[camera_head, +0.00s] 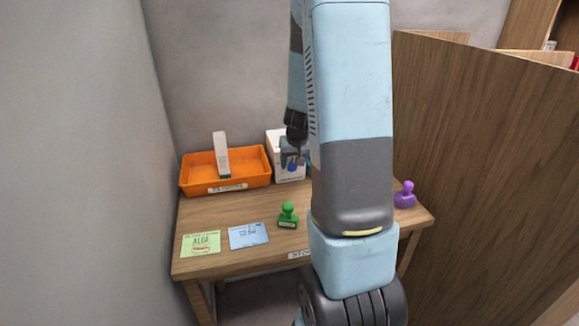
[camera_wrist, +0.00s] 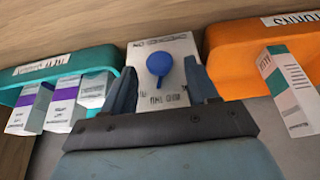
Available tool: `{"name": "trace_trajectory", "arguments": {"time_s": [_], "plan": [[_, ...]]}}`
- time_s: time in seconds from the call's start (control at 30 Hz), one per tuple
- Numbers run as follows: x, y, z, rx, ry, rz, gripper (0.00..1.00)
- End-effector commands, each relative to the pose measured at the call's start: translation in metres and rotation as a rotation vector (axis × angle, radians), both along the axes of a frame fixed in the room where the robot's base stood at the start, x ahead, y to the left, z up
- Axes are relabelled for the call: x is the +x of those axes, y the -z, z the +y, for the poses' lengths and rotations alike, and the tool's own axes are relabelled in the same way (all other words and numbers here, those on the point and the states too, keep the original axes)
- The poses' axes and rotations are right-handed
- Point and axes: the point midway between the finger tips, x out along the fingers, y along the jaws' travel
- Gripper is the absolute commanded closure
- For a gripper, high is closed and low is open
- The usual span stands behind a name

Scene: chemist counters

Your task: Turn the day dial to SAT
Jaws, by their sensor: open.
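The day dial is a round blue knob (camera_wrist: 159,64) with a narrow pointer, on the face of a white box (camera_wrist: 150,97). In the wrist view the pointer is toward the lower side of the picture. The lettering around it is too small to read, so I cannot tell which day it marks. In the head view my gripper (camera_head: 292,160) is partly hidden.
An orange tray (camera_head: 243,180) with a white-and-green carton (camera_head: 221,155) is left of the box. A teal tray (camera_wrist: 95,57) with several cartons shows in the wrist view. A green stamp (camera_head: 288,217), purple stamp (camera_head: 405,195) and two cards are on the table. A wooden partition (camera_head: 480,170) stands right.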

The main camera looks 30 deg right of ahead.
Motion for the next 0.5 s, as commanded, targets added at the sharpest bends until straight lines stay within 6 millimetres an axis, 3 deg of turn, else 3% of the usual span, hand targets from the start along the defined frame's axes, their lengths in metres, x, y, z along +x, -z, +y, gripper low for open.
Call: {"name": "trace_trajectory", "arguments": {"time_s": [0.2, 0.5], "plan": [[0.007, 0.018, -0.002, 0.000, 0.000, 0.001, 0.41], [0.010, 0.024, -0.002, -0.001, -0.001, -0.001, 0.41]]}}
